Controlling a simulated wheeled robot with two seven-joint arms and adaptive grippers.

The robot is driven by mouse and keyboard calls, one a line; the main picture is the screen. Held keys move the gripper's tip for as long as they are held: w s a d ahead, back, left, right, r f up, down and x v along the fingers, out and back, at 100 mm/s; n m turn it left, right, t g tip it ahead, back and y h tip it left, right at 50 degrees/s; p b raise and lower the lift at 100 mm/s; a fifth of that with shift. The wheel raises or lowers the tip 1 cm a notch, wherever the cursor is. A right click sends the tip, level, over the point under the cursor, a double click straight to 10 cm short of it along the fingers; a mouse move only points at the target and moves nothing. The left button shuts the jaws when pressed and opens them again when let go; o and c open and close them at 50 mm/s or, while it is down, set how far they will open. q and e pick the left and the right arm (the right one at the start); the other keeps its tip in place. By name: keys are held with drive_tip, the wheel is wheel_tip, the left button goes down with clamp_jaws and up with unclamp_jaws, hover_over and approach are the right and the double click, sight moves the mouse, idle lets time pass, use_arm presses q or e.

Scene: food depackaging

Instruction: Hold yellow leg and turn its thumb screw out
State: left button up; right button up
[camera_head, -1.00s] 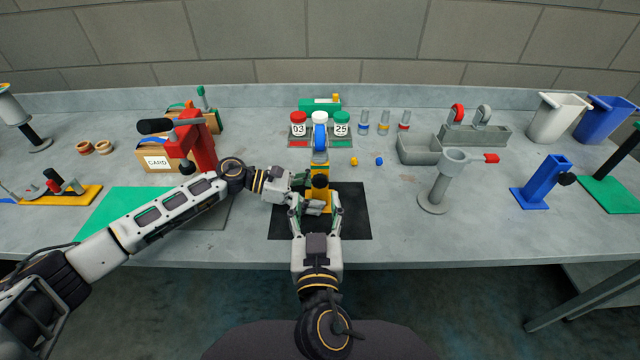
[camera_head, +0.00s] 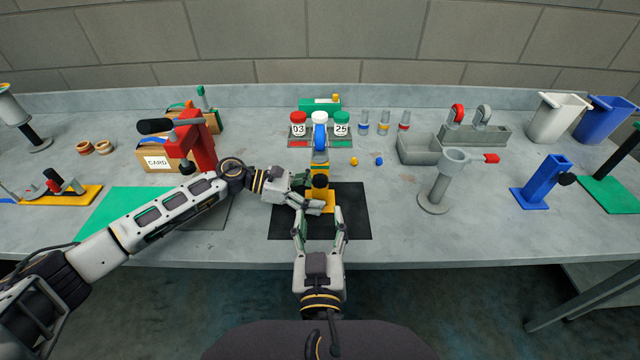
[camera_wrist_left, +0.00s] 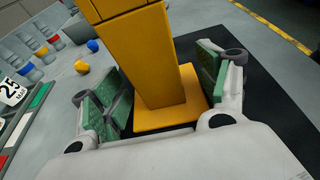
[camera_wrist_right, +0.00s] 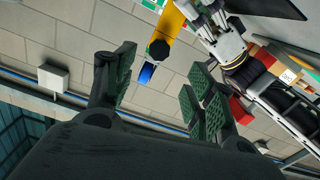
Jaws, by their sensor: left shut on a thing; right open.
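The yellow leg (camera_head: 321,167) stands upright on its yellow base plate (camera_wrist_left: 180,121) over a black mat. A black thumb screw (camera_head: 320,181) is on its near side; it also shows in the right wrist view (camera_wrist_right: 158,49). My left gripper (camera_head: 310,195) comes in from the left and is shut on the leg, which stands between its green pads in the left wrist view (camera_wrist_left: 160,90). My right gripper (camera_head: 320,212) is open and empty, in front of the screw and apart from it. The right wrist view shows its spread fingers (camera_wrist_right: 161,62).
A red press (camera_head: 192,140) stands left; a grey funnel stand (camera_head: 440,182) stands right.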

sight(320, 184)
drive_tip(key=shift+w, duration=5.55)
drive_tip(key=shift+c, duration=0.4)
drive_tip(key=c, duration=1)
